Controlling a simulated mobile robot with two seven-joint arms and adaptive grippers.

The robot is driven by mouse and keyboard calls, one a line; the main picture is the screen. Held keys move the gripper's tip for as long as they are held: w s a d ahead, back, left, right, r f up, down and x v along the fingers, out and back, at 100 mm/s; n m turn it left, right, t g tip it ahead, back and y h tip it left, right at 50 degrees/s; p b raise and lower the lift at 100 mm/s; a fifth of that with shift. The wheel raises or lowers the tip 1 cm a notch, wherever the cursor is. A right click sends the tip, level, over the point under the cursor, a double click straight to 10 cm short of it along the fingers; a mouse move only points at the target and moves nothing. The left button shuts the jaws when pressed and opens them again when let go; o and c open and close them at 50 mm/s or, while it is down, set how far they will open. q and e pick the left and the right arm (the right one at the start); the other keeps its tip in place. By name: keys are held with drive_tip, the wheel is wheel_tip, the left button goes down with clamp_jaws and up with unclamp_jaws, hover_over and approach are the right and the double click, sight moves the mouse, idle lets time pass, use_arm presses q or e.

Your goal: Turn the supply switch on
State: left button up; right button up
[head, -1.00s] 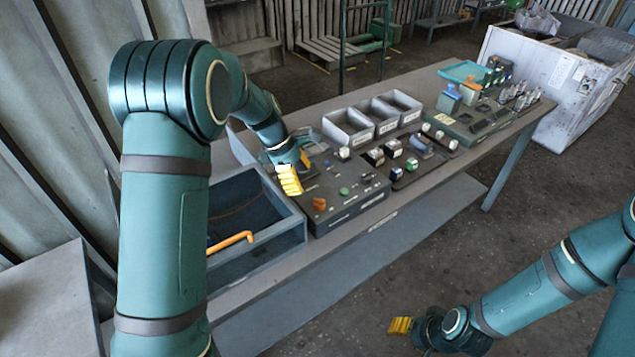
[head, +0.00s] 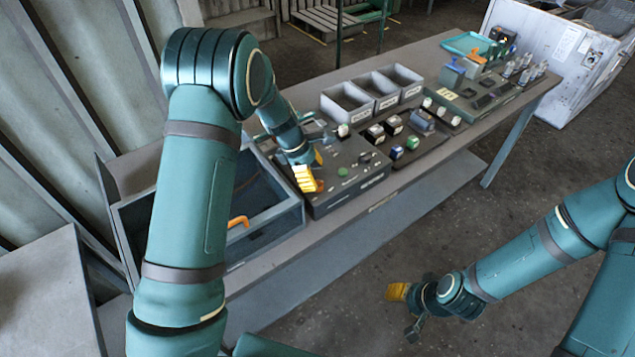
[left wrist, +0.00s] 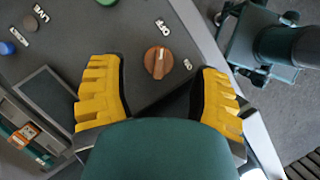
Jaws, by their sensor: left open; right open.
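The supply switch looks to be the orange-brown rotary knob (left wrist: 158,62) on the dark control panel (left wrist: 140,25), with small white labels beside it. Its ridge runs roughly up and down in the left wrist view; which label it points to I cannot tell. My left gripper (left wrist: 160,82) is open, with one yellow finger on each side of the knob and gaps between. In the head view my left gripper (head: 308,178) is over the front of the panel (head: 352,180) and hides the knob. My right gripper (head: 398,292) is open and empty, away from the bench over the floor.
A blue-grey open bin (head: 285,222) with an orange handle (head: 238,222) stands left of the panel. Grey trays (head: 372,92) and a board of small blocks (head: 405,150) lie to the right. A green light (left wrist: 107,2) and a blue button (left wrist: 7,47) are on the panel.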

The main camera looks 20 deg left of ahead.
sight(316, 180)
use_arm(q)
drive_tip(key=shift+x, duration=1.6)
clamp_jaws()
